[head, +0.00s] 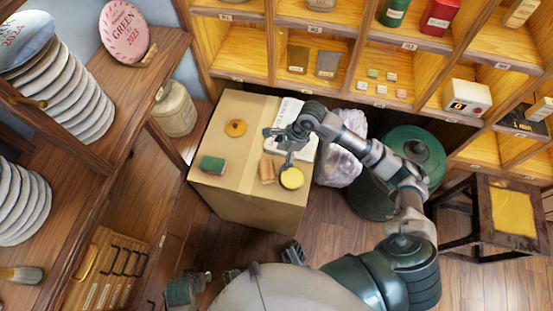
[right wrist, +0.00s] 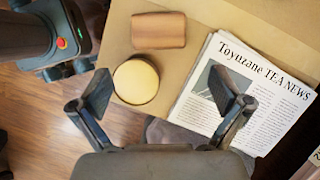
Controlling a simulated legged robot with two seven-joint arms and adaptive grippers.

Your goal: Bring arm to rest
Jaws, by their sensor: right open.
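My right arm reaches from the lower right over a cardboard box (head: 229,112). Its gripper (head: 283,139) is open and shows nothing between its fingers; the open fingers also frame the right wrist view (right wrist: 160,90). A round yellow tea cake (head: 291,178) lies on the box near the gripper, and in the wrist view (right wrist: 136,81) it sits by the left finger. A brown block (head: 267,170) lies beside it, also in the wrist view (right wrist: 158,30). Dark parts at the bottom of the head view may be my left gripper (head: 291,253); its jaws are unclear.
An orange disc (head: 235,127) and a green block (head: 212,164) lie on the box. A newspaper (right wrist: 243,95) lies partly under my right gripper. A wooden shelf (head: 150,65) with stacked discs stands left, cubbies behind. A stool (head: 468,205) stands right.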

